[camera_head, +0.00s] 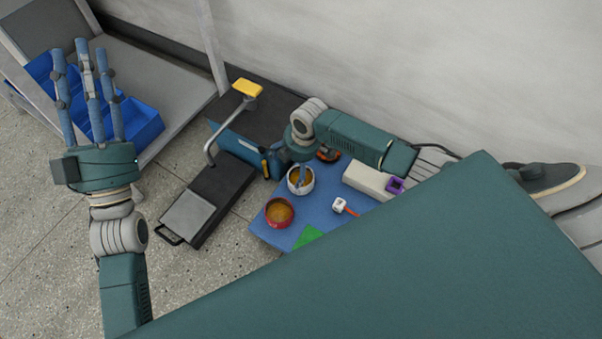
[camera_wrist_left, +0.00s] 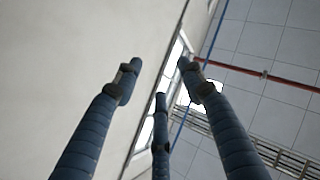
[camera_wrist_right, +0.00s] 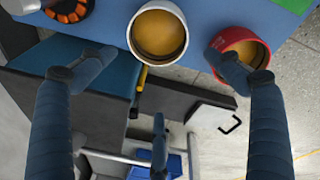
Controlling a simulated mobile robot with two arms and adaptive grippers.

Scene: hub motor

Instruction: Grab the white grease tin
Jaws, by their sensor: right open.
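The white grease tin (camera_head: 300,190) stands open on the blue table top, with yellow-brown grease inside. It also shows at the top of the right wrist view (camera_wrist_right: 160,56). My right gripper (camera_head: 301,172) is open just above and at the back of this tin. In the right wrist view, its fingers (camera_wrist_right: 165,76) are spread wide, with the white tin beyond and between them; I see no grip on it. My left gripper (camera_head: 80,52) is raised at the left, fingers apart and empty, also in the left wrist view (camera_wrist_left: 160,68).
A red grease tin (camera_head: 279,213) stands close by, near my right gripper's finger in the right wrist view. The blue table top (camera_head: 262,232) also bears a pale block (camera_head: 366,180), a purple part (camera_head: 395,185) and a green piece (camera_head: 308,237). Blue bins (camera_head: 140,122) stand left.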

